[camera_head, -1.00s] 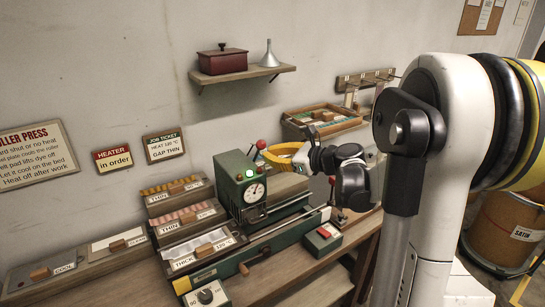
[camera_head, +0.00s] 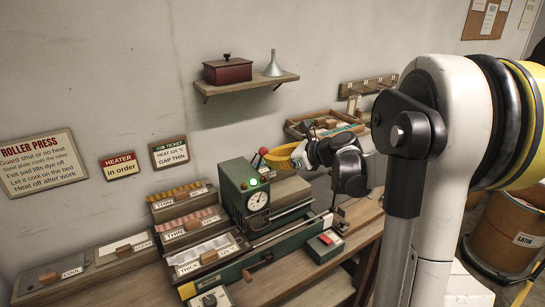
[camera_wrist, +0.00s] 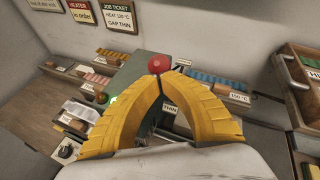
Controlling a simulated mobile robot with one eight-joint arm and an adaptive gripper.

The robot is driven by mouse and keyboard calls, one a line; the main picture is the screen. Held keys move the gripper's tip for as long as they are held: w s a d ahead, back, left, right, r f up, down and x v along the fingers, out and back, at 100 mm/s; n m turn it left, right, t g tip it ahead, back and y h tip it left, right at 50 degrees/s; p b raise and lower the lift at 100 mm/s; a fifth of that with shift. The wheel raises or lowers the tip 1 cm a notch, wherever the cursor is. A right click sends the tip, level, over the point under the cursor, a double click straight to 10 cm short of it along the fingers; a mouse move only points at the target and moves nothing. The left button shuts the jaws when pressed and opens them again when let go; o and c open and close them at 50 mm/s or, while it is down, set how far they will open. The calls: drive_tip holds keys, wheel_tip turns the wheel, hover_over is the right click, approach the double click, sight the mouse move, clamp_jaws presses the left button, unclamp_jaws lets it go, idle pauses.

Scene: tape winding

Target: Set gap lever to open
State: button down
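A red ball knob (camera_head: 263,151) stands at the back of the green press (camera_head: 238,184), and I take it for the gap lever; no label on it can be read. It also shows in the wrist view (camera_wrist: 158,64), just past my fingertips. My gripper (camera_head: 270,158) has yellow fingers, whose tips meet in the wrist view (camera_wrist: 160,77). The knob lies beyond the tips, not between them. Whether they touch it I cannot tell. The lever's stem is mostly hidden behind the fingers in the wrist view. The press shows a lit green lamp and a round dial.
Labelled trays (camera_head: 187,220) stand left of the press. A small box with a red button (camera_head: 325,239) sits at its right front. A wooden tray (camera_head: 330,126) lies behind my gripper. A wall shelf (camera_head: 245,82) holds a red box and a funnel. Free air lies above the press.

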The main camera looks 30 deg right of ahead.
drive_tip(key=w+r+m+g+p, duration=0.1)
drive_tip(key=w+r+g+p, duration=0.2)
drive_tip(key=w+g+p, duration=0.3)
drive_tip(key=shift+w+a+h+p, duration=0.15)
drive_tip(key=shift+w+h+p, duration=0.35)
drive_tip(key=shift+p, duration=0.45)
drive_tip(key=shift+w, duration=0.1)
